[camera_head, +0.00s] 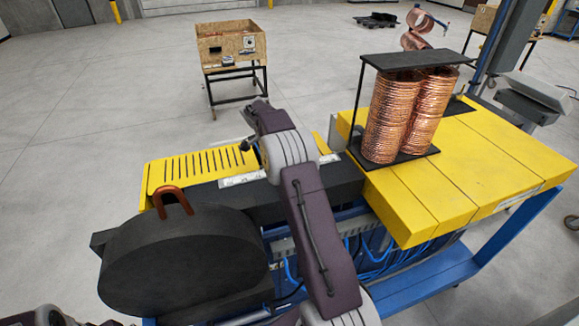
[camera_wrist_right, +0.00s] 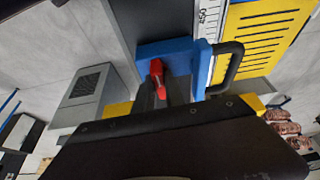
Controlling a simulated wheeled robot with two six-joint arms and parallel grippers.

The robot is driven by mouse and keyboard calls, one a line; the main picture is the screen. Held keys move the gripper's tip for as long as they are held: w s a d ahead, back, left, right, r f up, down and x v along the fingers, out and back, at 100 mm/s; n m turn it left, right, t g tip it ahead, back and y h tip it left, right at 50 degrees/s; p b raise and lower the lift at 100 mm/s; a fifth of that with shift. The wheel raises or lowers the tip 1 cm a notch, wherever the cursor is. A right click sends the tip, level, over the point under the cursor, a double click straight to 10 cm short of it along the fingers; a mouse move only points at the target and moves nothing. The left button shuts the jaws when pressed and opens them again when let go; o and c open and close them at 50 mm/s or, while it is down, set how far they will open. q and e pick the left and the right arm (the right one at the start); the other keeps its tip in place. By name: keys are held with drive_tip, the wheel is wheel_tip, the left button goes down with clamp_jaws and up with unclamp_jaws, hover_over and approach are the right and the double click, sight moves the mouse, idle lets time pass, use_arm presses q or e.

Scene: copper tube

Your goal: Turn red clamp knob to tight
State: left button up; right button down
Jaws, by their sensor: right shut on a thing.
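The red clamp knob (camera_wrist_right: 157,74) shows in the right wrist view as a small red handle in front of a blue clamp block (camera_wrist_right: 182,52). My right gripper (camera_wrist_right: 160,92) reaches up to it from below with its dark fingers, and it is shut on the knob. The fingers and the dark gripper body hide the knob's lower part. In the head view my right gripper (camera_head: 250,145) is at the far side of the machine, beside the slotted yellow cover, and the knob cannot be made out there.
A black curved handle (camera_wrist_right: 232,70) stands right of the blue block, next to a ruler scale (camera_wrist_right: 207,22). The slotted yellow cover (camera_head: 200,168) lies left of my right arm. Copper coils (camera_head: 400,115) stand on the yellow table (camera_head: 470,185) to the right.

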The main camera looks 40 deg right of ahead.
drive_tip(key=shift+f+m, duration=0.1)
drive_tip(key=shift+m, duration=0.3)
drive_tip(key=c, duration=1.4)
unclamp_jaws()
drive_tip(key=v, duration=0.9)
drive_tip(key=shift+w+d, duration=0.1)
